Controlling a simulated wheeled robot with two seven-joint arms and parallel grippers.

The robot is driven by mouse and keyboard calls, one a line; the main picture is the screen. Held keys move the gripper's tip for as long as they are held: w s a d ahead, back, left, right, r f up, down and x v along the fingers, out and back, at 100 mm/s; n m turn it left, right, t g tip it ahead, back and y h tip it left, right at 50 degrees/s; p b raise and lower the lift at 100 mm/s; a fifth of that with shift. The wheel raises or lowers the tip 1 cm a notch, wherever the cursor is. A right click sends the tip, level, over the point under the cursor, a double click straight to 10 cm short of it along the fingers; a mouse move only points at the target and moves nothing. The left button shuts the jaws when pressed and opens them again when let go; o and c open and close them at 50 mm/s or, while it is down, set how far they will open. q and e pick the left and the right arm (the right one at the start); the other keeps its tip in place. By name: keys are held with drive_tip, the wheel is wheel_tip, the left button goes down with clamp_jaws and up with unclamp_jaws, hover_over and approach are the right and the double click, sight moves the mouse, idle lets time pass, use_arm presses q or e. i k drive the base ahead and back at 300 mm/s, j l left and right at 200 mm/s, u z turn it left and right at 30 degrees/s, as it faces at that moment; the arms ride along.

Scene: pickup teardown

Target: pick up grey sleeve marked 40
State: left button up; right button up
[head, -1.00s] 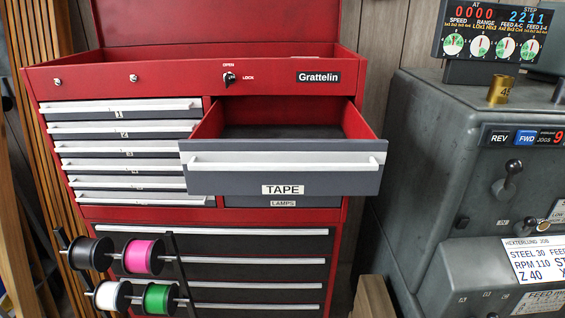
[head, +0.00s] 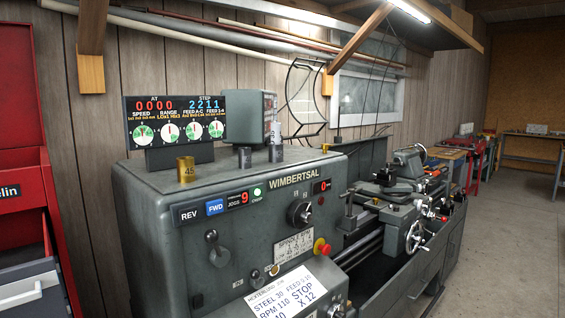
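A brass sleeve marked 45 (head: 186,171) stands upright on the front left of the lathe's headstock top (head: 215,172). A dark grey sleeve (head: 244,158) stands behind it to the right, with no readable number. I cannot tell which grey one is marked 40. Neither of my grippers shows in the head view.
A display panel (head: 175,125) and a grey box (head: 249,117) stand behind the sleeves. The red cabinet (head: 40,215) with an open drawer (head: 30,290) is at the left edge. Floor (head: 500,230) is clear at the right.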

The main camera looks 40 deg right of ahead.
sight(245, 154)
drive_tip(key=l+z, duration=0.35)
drive_tip(key=l, duration=1.3)
